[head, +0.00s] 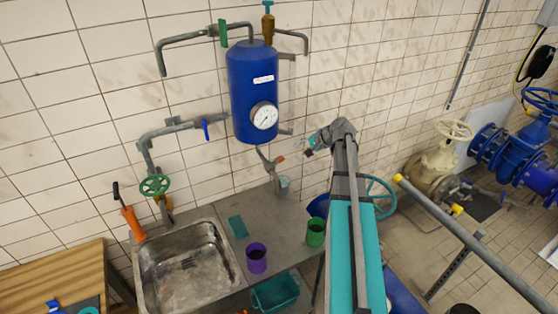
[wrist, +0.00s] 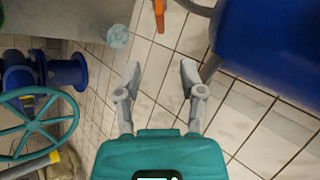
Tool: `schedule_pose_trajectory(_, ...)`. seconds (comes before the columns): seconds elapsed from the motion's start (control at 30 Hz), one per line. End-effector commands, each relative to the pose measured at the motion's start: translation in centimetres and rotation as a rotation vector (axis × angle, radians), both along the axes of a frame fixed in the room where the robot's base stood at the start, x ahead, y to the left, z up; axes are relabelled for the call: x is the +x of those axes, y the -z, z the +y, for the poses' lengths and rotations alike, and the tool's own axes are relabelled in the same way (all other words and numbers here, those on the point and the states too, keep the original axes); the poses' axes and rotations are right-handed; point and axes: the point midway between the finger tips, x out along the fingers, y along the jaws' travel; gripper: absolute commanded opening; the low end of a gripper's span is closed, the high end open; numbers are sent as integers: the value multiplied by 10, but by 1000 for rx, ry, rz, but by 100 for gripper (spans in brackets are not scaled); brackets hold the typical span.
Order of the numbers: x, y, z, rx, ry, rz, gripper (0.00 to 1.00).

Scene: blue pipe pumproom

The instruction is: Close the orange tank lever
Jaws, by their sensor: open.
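The blue tank (head: 252,85) hangs on the tiled wall and carries a round gauge. A small orange lever (head: 280,158) sits on the grey pipe under the tank. In the wrist view the orange lever (wrist: 159,15) shows at the top edge, partly cut off, with the blue tank (wrist: 272,45) to its right. My gripper (head: 309,145) is to the right of the lever in the head view, apart from it. In the wrist view my gripper (wrist: 160,75) has its two fingers spread with nothing between them, and the lever is beyond the fingertips.
A clear glass (head: 284,182) stands on the counter below the pipe. A green cup (head: 315,232), a purple cup (head: 256,258) and a teal bin (head: 275,292) are nearer. A sink (head: 185,262) is at left. A teal handwheel (wrist: 35,122) is left in the wrist view.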

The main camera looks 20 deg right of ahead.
Motion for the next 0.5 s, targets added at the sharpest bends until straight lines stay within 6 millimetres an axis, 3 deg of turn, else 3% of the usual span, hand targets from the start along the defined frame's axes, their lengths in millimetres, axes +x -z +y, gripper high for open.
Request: schedule_pose_trajectory(0.5,29,35,19,0,-3,0,51)
